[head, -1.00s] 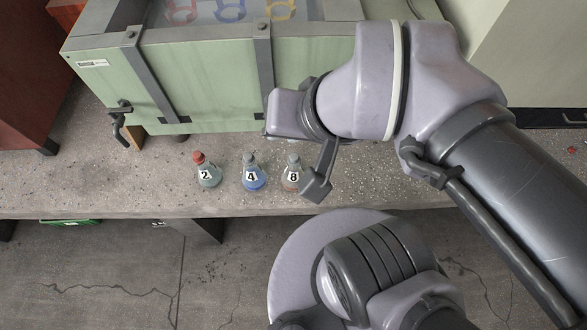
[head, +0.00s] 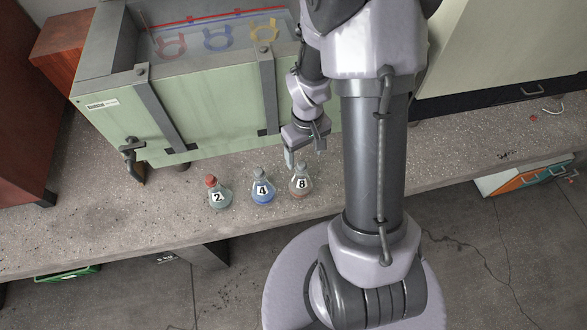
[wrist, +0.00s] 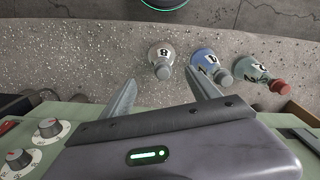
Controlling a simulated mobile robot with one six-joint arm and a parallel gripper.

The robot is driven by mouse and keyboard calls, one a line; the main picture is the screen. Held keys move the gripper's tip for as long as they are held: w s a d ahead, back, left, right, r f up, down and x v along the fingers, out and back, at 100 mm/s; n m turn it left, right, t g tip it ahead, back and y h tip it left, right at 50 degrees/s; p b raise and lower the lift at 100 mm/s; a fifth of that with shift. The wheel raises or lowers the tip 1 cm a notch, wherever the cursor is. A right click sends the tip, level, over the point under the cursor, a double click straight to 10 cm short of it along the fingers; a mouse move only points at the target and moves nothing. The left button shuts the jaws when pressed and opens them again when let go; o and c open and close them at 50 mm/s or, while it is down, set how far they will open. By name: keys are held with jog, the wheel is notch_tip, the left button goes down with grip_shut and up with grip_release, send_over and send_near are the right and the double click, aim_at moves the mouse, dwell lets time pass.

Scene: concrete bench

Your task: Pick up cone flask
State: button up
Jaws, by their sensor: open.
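Three cone flasks stand upright in a row on the concrete bench. The left flask (head: 218,192) has a red stopper and a label 2. The middle flask (head: 262,188) holds blue liquid and is labelled 4. The right flask (head: 301,182) is labelled 8, with a grey stopper and reddish contents. My gripper (head: 305,158) is open and empty just behind and above flask 8. In the wrist view flask 8 (wrist: 161,58) lies ahead of and between the open fingers (wrist: 160,95), apart from them; flasks 4 (wrist: 210,65) and 2 (wrist: 260,75) stand to its right.
A green water-bath-like tank (head: 200,115) with dark straps stands behind the flasks. Coloured clamp shapes (head: 217,38) show inside it. The bench top (head: 110,220) is free to the left. A dark red cabinet (head: 20,120) stands at far left.

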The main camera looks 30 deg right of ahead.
aim_at(304, 165)
notch_tip(304, 165, down, 7)
jog(key=shift+w+r+b, duration=0.1)
jog(key=shift+b, duration=0.9)
jog(key=f+b, duration=0.1)
jog(key=f, duration=0.2)
jog(key=f+b, duration=0.1)
jog(key=f, duration=0.1)
jog(key=shift+w+a+f+b, duration=0.1)
jog(key=shift+w+a+b, duration=0.15)
jog(key=shift+b, duration=0.1)
grip_shut()
